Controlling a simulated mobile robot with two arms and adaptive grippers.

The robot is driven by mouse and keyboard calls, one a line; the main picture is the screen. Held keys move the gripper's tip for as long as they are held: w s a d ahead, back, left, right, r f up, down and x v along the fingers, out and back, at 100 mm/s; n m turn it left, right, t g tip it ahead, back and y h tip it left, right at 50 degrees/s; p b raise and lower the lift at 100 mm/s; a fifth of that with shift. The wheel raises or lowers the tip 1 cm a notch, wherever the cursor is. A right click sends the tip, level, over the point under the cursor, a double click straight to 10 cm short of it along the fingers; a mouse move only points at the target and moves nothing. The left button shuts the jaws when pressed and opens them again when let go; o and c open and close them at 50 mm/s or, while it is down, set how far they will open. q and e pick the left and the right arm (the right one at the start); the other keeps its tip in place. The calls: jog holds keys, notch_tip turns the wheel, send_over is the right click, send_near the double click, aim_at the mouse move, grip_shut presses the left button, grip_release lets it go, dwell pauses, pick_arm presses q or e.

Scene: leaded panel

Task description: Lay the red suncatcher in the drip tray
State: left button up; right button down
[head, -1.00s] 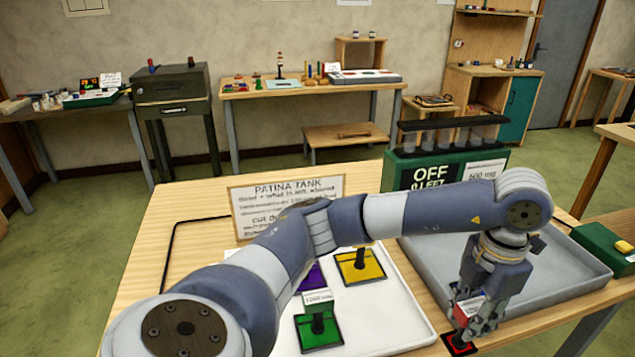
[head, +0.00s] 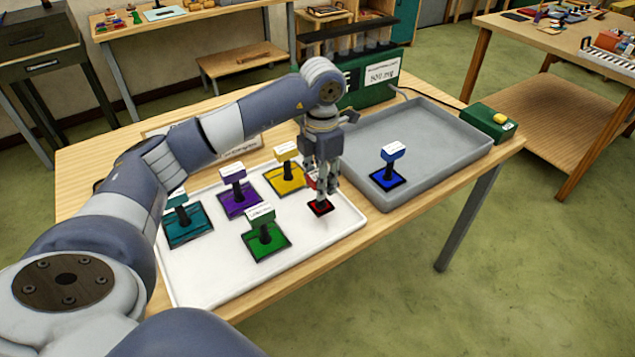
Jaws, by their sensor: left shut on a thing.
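My left gripper (head: 322,185) is shut on the red suncatcher (head: 320,208), a small dark-edged red square with an upright handle and tag partly hidden by the fingers. It is at the right end of the white tray (head: 205,290), low over it; I cannot tell whether it touches the surface. The grey tray (head: 440,172) stands to the right and holds a blue suncatcher (head: 388,178) near its left end. Which tray is called the drip tray is not readable here. My right gripper is not in view.
The white tray also holds teal (head: 187,230), purple (head: 239,202), yellow (head: 287,178) and green (head: 266,242) suncatchers. A green tank (head: 372,80) stands behind the trays.

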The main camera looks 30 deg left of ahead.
pick_arm(q)
jog(key=shift+w+a+f, duration=0.1)
jog(key=shift+w+a, duration=0.15)
jog(key=shift+a, duration=0.3)
notch_tip(320, 180, down, 3)
jog(key=shift+s+r+p, duration=0.1)
jog(key=shift+p, duration=0.8)
jog(key=shift+f, duration=0.3)
jog(key=shift+f, duration=0.15)
jog(key=o, duration=1.1)
